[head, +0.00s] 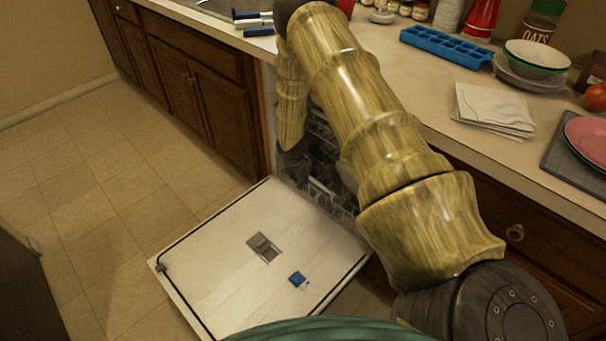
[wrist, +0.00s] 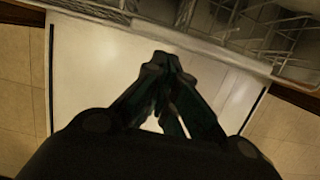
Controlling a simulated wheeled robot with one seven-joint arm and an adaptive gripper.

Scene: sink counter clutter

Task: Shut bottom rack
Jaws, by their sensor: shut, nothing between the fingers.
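The dishwasher door (head: 220,275) is folded down flat, its white inner face up. The dark wire rack (head: 328,190) shows low in the dishwasher opening, at the door's inner edge, partly hidden by my arm. In the wrist view, grey rack wires (wrist: 262,28) run along the top, at the door's hinge side. My gripper (wrist: 165,62) is shut and empty, and appears over the door's inner face, near the rack edge. In the head view my gripper (head: 291,168) is at the dishwasher opening, mostly dark; whether it touches the rack cannot be told.
A blue detergent tab (head: 297,278) and a grey dispenser (head: 263,247) are on the door. The counter above holds a blue ice tray (head: 446,46), stacked bowls (head: 535,62), napkins (head: 494,108) and a pink plate (head: 590,138). The tiled floor (head: 90,190) at left is clear.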

